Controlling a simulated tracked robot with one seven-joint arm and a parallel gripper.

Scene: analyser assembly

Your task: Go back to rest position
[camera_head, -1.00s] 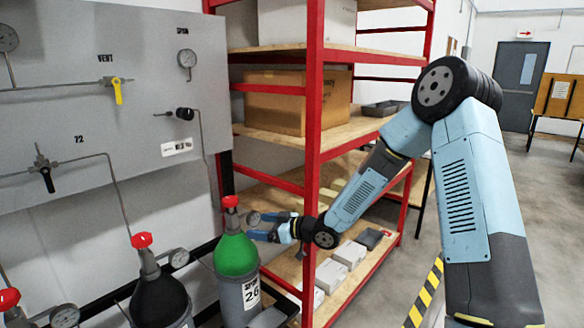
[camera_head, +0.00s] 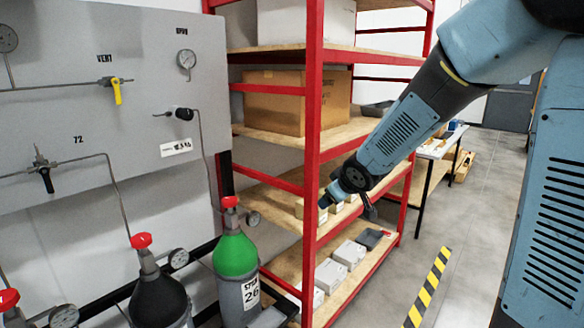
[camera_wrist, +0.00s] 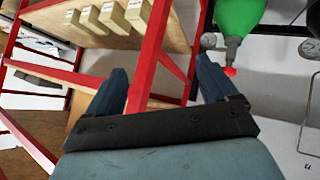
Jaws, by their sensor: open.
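My gripper (camera_head: 328,202) is in front of the red shelf's lower boards in the head view, to the right of the green-topped cylinder (camera_head: 236,256) and apart from it. In the wrist view, my gripper (camera_wrist: 160,76) has its two blue fingers spread wide with nothing between them. The green cylinder (camera_wrist: 238,14) with its red valve shows upside down at the top right of that view. The fingertips are partly hidden by my wrist in the head view.
The red shelf (camera_head: 313,130) stands close to my arm, with boxes on its boards. A grey panel (camera_head: 110,150) with gauges and valves is at left, above a black cylinder (camera_head: 160,300). Clear floor and a yellow-black stripe (camera_head: 428,287) lie right of the shelf.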

